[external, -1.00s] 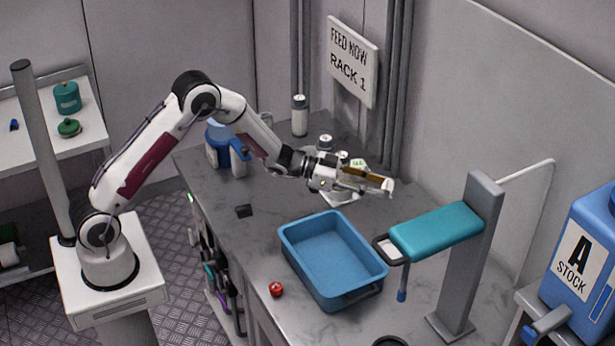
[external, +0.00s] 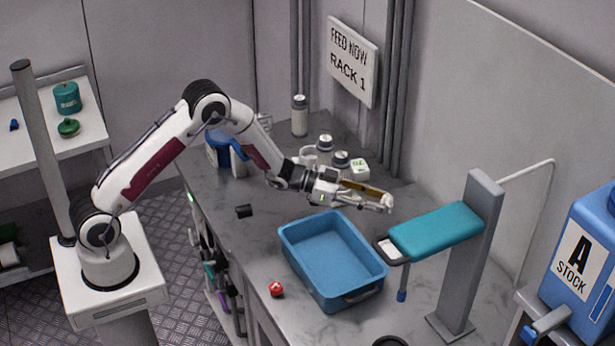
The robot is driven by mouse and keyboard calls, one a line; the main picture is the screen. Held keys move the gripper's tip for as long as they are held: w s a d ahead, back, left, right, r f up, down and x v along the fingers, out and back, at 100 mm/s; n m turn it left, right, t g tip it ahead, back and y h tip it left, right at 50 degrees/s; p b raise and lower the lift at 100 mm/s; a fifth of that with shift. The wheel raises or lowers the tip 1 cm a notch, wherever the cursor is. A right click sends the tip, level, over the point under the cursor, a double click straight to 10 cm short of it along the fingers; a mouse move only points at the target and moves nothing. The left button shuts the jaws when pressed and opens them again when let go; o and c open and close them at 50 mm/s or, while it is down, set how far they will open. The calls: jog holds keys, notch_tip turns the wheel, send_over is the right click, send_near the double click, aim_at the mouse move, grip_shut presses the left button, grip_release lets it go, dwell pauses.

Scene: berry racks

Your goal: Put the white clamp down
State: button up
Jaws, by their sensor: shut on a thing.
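My gripper (external: 376,197) is above the grey counter, behind the blue tray's far edge, with its fingers pointing right. It is shut on a small white piece (external: 387,203) at its fingertips, which looks like the white clamp. The piece is small here, and its exact shape and any contact with the counter cannot be made out. A brownish-yellow strip lies along the upper side of the gripper.
A blue tray (external: 291,248) stands in front of my gripper. A teal pad (external: 437,231) on a grey post is to the right. White-and-grey bottles (external: 325,145) stand behind. A red ball-like item (external: 276,289) and a black block (external: 244,211) lie on the counter (external: 235,240).

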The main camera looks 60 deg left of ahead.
aim_at(372, 221)
jog(key=shift+f, duration=0.95)
jog(key=shift+f, duration=1.85)
jog(key=shift+f, duration=0.15)
jog(key=o, duration=0.7)
jog(key=shift+o, duration=0.2)
